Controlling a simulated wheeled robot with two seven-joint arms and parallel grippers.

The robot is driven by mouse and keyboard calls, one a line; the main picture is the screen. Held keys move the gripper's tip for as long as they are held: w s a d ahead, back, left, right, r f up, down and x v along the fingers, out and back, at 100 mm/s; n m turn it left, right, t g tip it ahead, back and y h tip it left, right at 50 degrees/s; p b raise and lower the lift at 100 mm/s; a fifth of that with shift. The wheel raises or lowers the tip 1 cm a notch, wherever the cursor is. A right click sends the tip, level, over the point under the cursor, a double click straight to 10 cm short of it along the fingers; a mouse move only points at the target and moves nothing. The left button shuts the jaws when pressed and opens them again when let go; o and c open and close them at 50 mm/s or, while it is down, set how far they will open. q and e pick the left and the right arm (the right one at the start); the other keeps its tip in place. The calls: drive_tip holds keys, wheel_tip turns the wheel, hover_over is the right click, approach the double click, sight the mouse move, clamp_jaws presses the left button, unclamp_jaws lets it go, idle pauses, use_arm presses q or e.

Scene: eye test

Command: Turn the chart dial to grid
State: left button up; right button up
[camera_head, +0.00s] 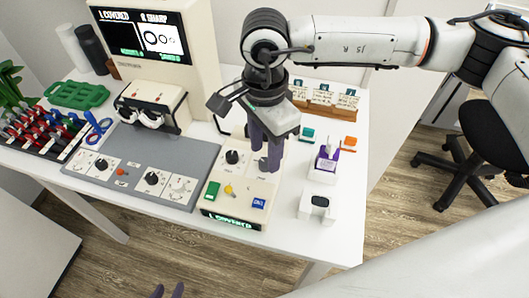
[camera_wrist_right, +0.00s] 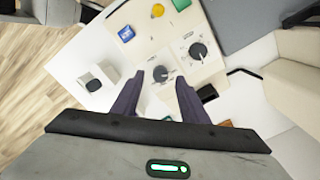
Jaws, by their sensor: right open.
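A cream control box (camera_head: 219,200) stands on the table with a green button, a yellow knob, a blue button and a lit front strip reading "L COVERED". One black dial (camera_head: 232,157) shows on its top. A second black dial (camera_wrist_right: 160,73) shows in the right wrist view, between my right fingertips, and is hidden by the gripper in the head view. Labels are too small to read, so I cannot tell which is the chart dial. My right gripper (camera_head: 264,160) points down over the box, open and empty.
A grey panel (camera_head: 150,160) with more dials lies left of the box. A screen (camera_head: 142,36) and a white goggle-like device (camera_head: 150,108) stand behind. A purple-white holder (camera_head: 327,160) and a white block (camera_head: 316,206) stand to the right. Small cards line the back.

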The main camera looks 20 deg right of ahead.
sight(265, 164)
drive_tip(key=shift+f, duration=1.25)
clamp_jaws()
